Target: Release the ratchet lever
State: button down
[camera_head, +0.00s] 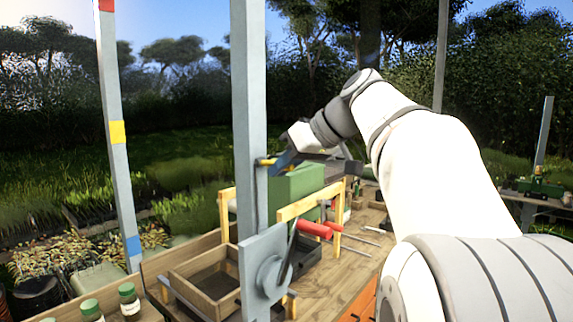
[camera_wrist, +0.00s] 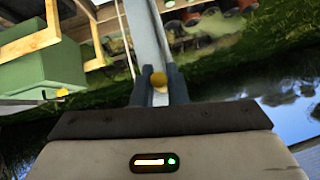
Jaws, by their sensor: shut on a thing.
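A grey upright post (camera_head: 249,120) carries a grey plate with a round hub (camera_head: 268,272) low down. A crank with a red handle (camera_head: 314,230) stands out from the hub. A small yellow knob (camera_head: 265,162) sits at the post, well above the plate; it also shows in the wrist view (camera_wrist: 158,79). It looks like the lever's end, but most of the lever is hidden. My gripper (camera_head: 273,163) is at the post, with its blue-grey fingers (camera_wrist: 159,73) shut on the yellow knob, one on each side.
A green box (camera_head: 296,187) and yellow wooden frames (camera_head: 302,201) stand close behind and below my gripper. A wooden tray (camera_head: 208,290) and green-capped jars (camera_head: 129,299) are at the lower left. A striped post (camera_head: 115,130) stands farther left.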

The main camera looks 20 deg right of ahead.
jog(key=c, duration=1.6)
grip_release()
jog(key=shift+w+a, duration=0.1)
jog(key=shift+w, duration=0.05)
jog(key=shift+c, duration=0.2)
jog(key=shift+o, duration=0.9)
jog(key=b+v, duration=0.1)
jog(key=v, duration=0.7)
